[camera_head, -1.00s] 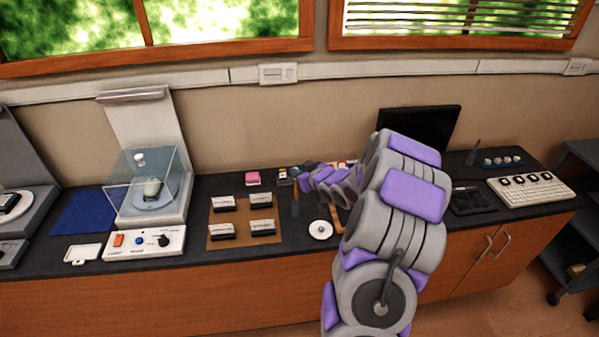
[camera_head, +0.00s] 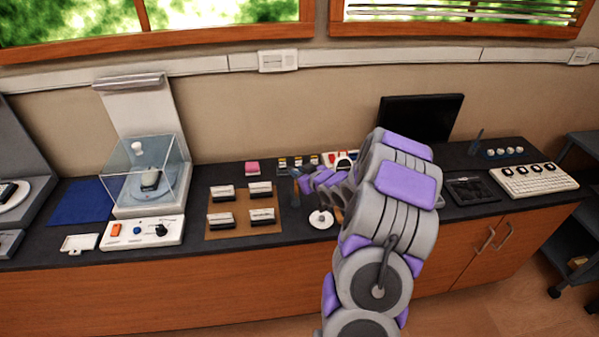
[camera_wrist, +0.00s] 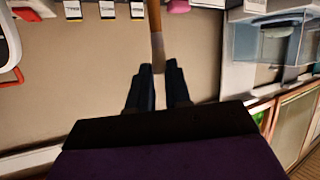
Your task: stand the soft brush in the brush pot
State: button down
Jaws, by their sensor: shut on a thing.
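The soft brush shows in the wrist view as a tan wooden handle (camera_wrist: 155,22) with a pale grey part between my fingertips. My gripper (camera_wrist: 159,70) is shut on it near that pale part, and the handle runs away from the fingers toward the counter side. In the head view my gripper (camera_head: 299,180) is over the middle of the counter, and a thin dark brown upright shape just below it appears to be the brush (camera_head: 295,196). I cannot make out the brush pot for certain; my arm hides part of the counter.
A brown board (camera_head: 241,205) with several labelled blocks lies left of my gripper. A white round dish (camera_head: 320,219) is close in front.

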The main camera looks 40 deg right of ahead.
jog(key=c, duration=1)
grip_release()
jog(key=shift+s, duration=0.1)
jog(key=p+v, duration=0.4)
jog(key=v, duration=1.3)
